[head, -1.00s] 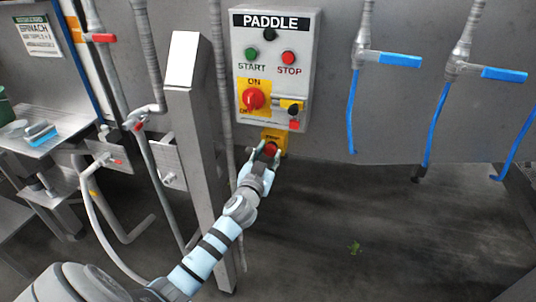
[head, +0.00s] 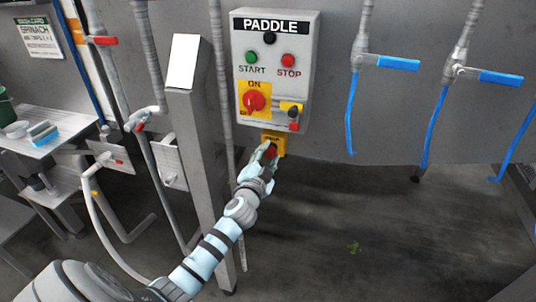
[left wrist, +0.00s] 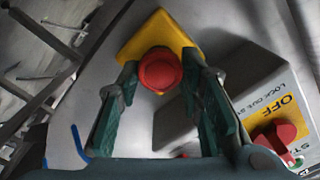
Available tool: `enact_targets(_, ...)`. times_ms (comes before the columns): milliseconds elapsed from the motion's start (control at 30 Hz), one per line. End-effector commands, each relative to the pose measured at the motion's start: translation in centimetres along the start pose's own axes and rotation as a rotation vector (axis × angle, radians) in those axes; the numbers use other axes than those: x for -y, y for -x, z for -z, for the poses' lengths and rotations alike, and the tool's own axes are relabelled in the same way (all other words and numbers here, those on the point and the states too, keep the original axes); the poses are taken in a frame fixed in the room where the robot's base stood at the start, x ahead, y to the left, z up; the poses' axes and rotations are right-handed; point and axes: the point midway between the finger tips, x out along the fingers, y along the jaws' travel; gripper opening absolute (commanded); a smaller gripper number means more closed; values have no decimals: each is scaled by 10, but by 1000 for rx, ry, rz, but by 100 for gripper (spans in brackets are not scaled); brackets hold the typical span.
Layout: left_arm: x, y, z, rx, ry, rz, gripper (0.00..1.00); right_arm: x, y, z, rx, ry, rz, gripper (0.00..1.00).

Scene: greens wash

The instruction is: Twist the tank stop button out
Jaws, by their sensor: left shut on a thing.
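The tank stop button is a round red mushroom head (left wrist: 160,70) on a yellow plate (left wrist: 178,30). In the head view the yellow plate (head: 281,142) sits just below the grey PADDLE box. My left gripper (head: 268,152) reaches up to it from below. In the left wrist view my left gripper (left wrist: 161,66) has one dark green fingertip on each side of the red head, shut on it. In the head view the fingers partly cover the button. My right gripper is not in view.
The PADDLE control box (head: 303,75) hangs above, with START and STOP buttons and a red rotary switch (head: 254,99). A steel post (head: 196,130) stands close left of my left arm. Blue-handled valves (head: 390,62) are on the wall at right. The floor below is mostly clear.

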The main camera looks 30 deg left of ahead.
Motion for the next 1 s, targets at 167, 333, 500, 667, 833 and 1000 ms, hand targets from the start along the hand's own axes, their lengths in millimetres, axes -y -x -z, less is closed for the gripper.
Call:
enact_targets(167,1,0,1,-2,-74,2,6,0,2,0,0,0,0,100)
enact_targets(333,1,0,1,-2,-111,2,6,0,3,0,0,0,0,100)
enact_targets(500,1,0,1,-2,-121,3,6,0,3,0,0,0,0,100)
enact_targets(667,1,-1,1,-3,-120,3,6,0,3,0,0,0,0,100)
enact_targets(833,1,-1,2,-3,-120,3,46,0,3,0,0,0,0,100)
enact_targets(1000,1,0,1,-2,-119,2,54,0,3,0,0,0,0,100)
